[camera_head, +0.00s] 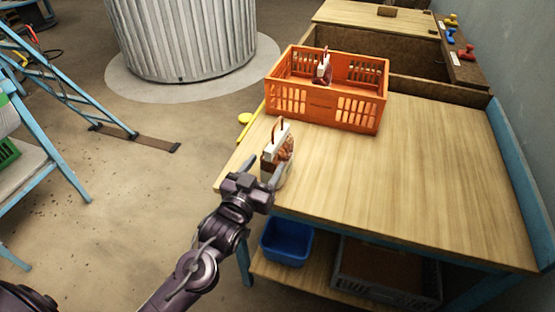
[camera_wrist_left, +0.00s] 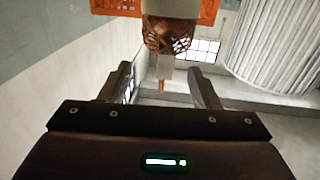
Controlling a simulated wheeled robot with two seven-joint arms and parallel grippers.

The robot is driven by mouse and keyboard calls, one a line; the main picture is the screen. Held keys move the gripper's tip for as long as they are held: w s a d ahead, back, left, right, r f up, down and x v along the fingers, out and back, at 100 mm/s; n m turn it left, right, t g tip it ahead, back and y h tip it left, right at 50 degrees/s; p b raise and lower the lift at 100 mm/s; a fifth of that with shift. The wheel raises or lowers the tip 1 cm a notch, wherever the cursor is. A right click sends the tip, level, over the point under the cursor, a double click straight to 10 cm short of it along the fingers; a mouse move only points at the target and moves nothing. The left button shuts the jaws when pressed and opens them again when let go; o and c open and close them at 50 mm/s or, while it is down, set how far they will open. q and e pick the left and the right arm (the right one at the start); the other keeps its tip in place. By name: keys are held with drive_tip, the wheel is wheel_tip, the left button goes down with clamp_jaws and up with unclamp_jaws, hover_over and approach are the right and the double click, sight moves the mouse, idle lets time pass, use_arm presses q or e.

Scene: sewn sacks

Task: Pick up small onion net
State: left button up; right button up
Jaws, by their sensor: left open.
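The small onion net (camera_head: 284,151), brown mesh with a white header and a loop on top, stands upright at the left edge of the wooden table (camera_head: 430,170). My left gripper (camera_head: 264,171) is right at its near side, jaws open. In the left wrist view the onion net (camera_wrist_left: 167,40) shows ahead of the open fingers (camera_wrist_left: 160,70), roughly centred between them. I cannot tell whether a finger touches it. The net's lower part is partly hidden by my gripper in the head view. My right gripper is not in view.
An orange crate (camera_head: 310,104) stands behind the net, with another white-and-red sack (camera_head: 324,69) in it. A blue bin (camera_head: 287,243) and a grey crate (camera_head: 372,284) sit on the lower shelf. The table to the right is clear. A blue wall-side rail (camera_head: 520,180) bounds it.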

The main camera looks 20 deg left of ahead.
sight(274, 150)
use_arm(q)
drive_tip(key=w, duration=0.3)
drive_tip(key=w+p, duration=0.1)
drive_tip(key=w, duration=0.3)
drive_tip(key=shift+w+d+f, duration=0.1)
drive_tip(key=shift+f, duration=0.1)
drive_tip(key=shift+c, duration=0.4)
